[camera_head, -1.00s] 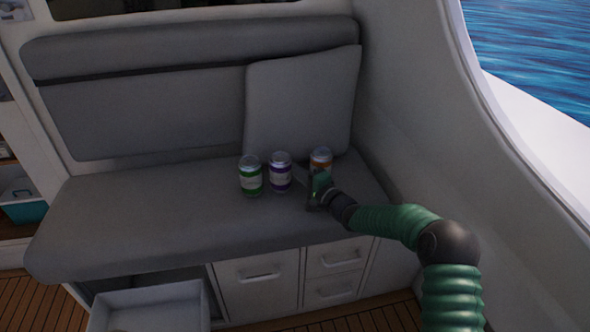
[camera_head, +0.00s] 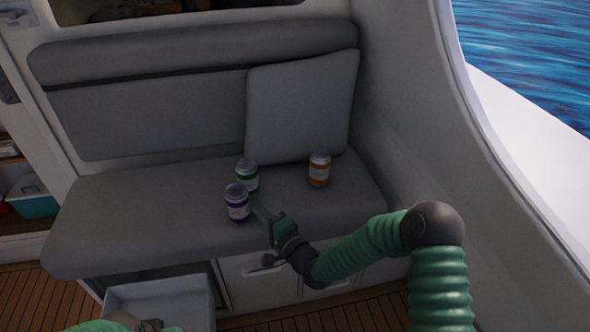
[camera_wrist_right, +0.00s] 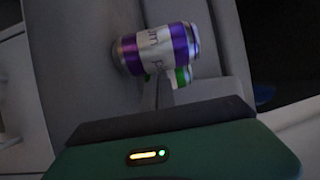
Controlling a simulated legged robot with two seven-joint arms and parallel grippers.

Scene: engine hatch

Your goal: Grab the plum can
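The plum can (camera_head: 237,204), purple with a pale label, is at the tip of my right gripper (camera_head: 257,214), near the front of the grey seat. In the right wrist view the plum can (camera_wrist_right: 157,50) lies across the picture, and the gripper finger (camera_wrist_right: 164,90) reaches up to it. The gripper looks shut on the can; the far finger is hidden. Whether the can is clear of the seat is hard to tell. My left gripper is out of view; only a bit of what seems my left arm shows at the bottom edge.
A green can (camera_head: 248,175) stands just behind the plum can. An orange can (camera_head: 319,169) stands farther right by the cushion (camera_head: 302,105). An open white drawer (camera_head: 160,300) sticks out below the seat (camera_head: 130,215). The seat's left part is clear.

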